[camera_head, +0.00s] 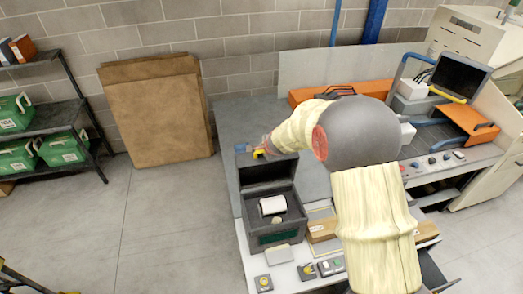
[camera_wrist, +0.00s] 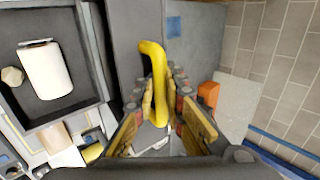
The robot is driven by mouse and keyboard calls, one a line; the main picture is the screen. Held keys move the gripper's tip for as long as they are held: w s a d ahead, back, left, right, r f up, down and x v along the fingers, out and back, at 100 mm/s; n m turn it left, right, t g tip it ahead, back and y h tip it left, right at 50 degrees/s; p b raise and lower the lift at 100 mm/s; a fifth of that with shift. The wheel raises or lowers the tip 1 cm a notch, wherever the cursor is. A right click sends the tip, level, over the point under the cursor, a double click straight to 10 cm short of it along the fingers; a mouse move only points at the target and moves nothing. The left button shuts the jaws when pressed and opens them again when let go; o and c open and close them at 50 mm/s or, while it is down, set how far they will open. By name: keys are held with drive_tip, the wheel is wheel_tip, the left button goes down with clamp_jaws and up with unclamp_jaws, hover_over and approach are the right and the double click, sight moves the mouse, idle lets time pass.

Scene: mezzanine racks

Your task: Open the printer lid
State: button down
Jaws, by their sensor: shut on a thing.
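The printer (camera_head: 283,238) is a dark box on the workbench, and its inside shows with a white paper roll (camera_head: 272,205) in it. Its lid (camera_head: 268,172) stands raised at the back edge of the box. In the wrist view the open printer (camera_wrist: 84,93) and the roll (camera_wrist: 45,72) are at the left, with the lid (camera_wrist: 124,35) beside them. My gripper (camera_head: 260,153) is at the top of the lid, shut on the yellow lid handle (camera_wrist: 152,55). The fingers hide part of the handle in the wrist view.
An orange case (camera_head: 312,94) lies behind my arm. A monitor (camera_head: 460,76) and an orange box (camera_head: 468,119) stand at the right. Small button boxes (camera_head: 263,283) sit before the printer. Cardboard sheets (camera_head: 157,110) lean on the wall; the floor at left is clear.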

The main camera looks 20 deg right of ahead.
drive_tip(key=shift+w+r, duration=0.4)
drive_tip(key=shift+r, duration=0.05)
drive_tip(key=c, duration=2.3)
unclamp_jaws()
drive_tip(key=shift+o, duration=0.5)
drive_tip(key=shift+s+f, duration=0.1)
drive_tip(key=shift+s, duration=0.05)
drive_tip(key=shift+f, duration=0.2)
drive_tip(key=shift+s+r, duration=0.1)
drive_tip(key=shift+s, duration=0.05)
drive_tip(key=v, duration=1.1)
drive_tip(key=shift+r, duration=0.35)
drive_tip(key=shift+s, duration=0.15)
